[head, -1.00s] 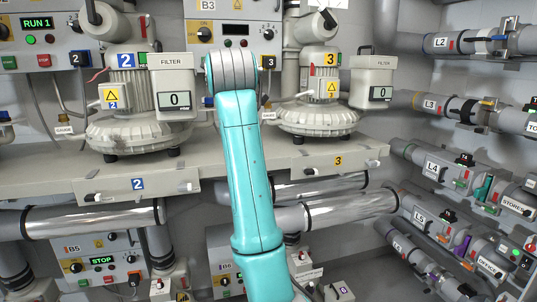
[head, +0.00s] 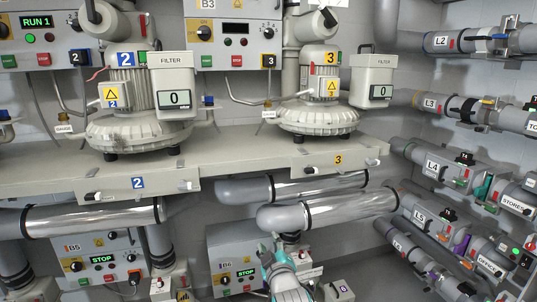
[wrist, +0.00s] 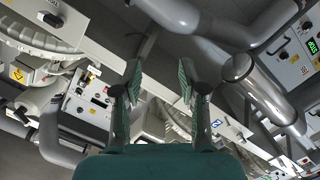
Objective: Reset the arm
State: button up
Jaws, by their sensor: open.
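My gripper (wrist: 159,82) shows in the wrist view with its two green-padded fingers wide apart and nothing held between them. The wrist view is tilted, with blowers, panels and grey pipes behind the fingers; the fingers look clear of them. In the head view, only a small grey and teal part of my arm (head: 285,280) shows at the bottom edge, right of the middle. I cannot make out the gripper's fingers there.
Blower 2 (head: 130,130) and blower 3 (head: 318,117) stand on a grey shelf (head: 230,172). Pipes (head: 95,218) run below it, above panel B5 (head: 98,258) and panel B6 (head: 236,276). Labelled pipes with valves (head: 460,170) line the right wall.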

jog(key=s+d+f+m, duration=0.2)
jog(key=s+d+f, duration=0.2)
jog(key=s+f, duration=0.45)
jog(key=s+d+f+m+h, duration=0.1)
jog(key=s+d+f, duration=0.4)
jog(key=s, duration=0.6)
jog(key=s+d+f+m, duration=0.2)
jog(key=s+d+f, duration=0.2)
jog(key=s+f, duration=0.5)
jog(key=s+d+r+m, duration=0.1)
jog(key=s+r, duration=0.2)
jog(key=s, duration=0.7)
jog(key=s+d+r+m+g+h, duration=0.1)
jog(key=s+d+r+m, duration=0.1)
jog(key=s, duration=0.9)
jog(key=s+d+r+m+h, duration=0.1)
jog(key=s+d+r+m, duration=0.1)
jog(key=s, duration=0.8)
jog(key=shift+s+r+g, duration=0.3)
jog(key=shift+s+r, duration=0.1)
jog(key=shift+r, duration=0.4)
